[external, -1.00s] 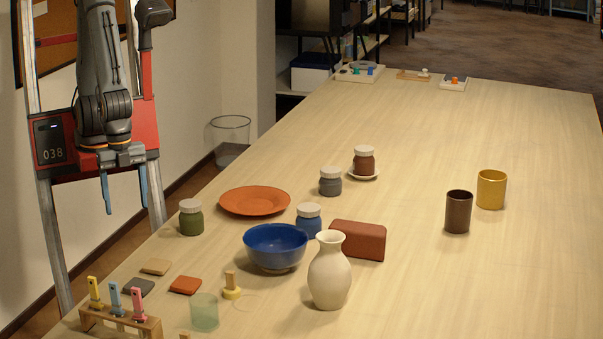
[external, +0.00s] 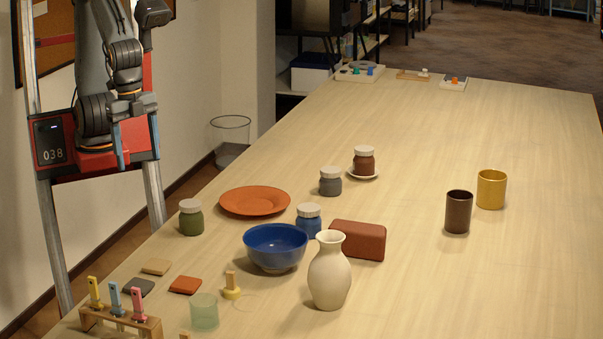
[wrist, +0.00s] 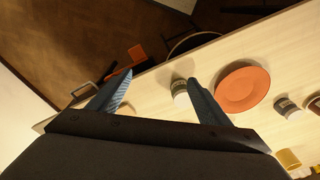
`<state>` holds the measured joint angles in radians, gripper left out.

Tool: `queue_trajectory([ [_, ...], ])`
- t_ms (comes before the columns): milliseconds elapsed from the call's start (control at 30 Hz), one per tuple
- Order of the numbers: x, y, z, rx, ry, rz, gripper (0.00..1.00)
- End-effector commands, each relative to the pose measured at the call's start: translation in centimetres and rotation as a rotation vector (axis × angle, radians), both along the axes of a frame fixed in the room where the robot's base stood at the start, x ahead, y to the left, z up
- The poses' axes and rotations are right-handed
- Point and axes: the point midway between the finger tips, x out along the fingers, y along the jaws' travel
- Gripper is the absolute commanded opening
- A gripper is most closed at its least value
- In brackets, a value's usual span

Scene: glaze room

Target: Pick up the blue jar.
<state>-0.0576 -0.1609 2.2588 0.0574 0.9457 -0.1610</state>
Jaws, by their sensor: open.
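The blue jar (external: 309,222) with a pale lid stands on the table, behind the blue bowl (external: 275,249) and left of the red-brown block (external: 357,240). The bowl and the cream vase partly hide its lower part. I cannot make the blue jar out in the wrist view. My gripper (external: 137,155) is open and empty, left of the table and well away from the jar. In the wrist view its two blue fingers (wrist: 160,95) are spread apart. The green jar (wrist: 179,90) shows between and beyond them there.
The green jar (external: 191,218) stands near the left edge, beside the orange plate (external: 255,201). The grey jar (external: 330,181) and brown jar (external: 364,161) stand farther back. The cream vase (external: 329,275) is in front. A brown cup (external: 458,212) and yellow cup (external: 491,189) stand right. The far table is mostly clear.

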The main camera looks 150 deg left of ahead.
Motion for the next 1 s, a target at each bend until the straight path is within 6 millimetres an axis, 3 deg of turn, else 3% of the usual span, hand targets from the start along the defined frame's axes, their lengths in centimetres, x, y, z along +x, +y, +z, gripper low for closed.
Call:
queue_trajectory([
  [267, 6.6, 5.4, 0.8, 0.045, -0.032, 0.246, 0.71],
  [367, 10.0, 8.9, 0.9, 0.072, -0.055, 0.384, 0.71],
  [600, 18.3, 20.7, 0.3, 0.147, -0.146, 0.793, 0.71],
  [800, 21.7, 28.0, -0.6, 0.188, -0.215, 1.028, 0.71],
  [1000, 23.0, 32.2, -1.3, 0.210, -0.258, 1.159, 0.71],
])
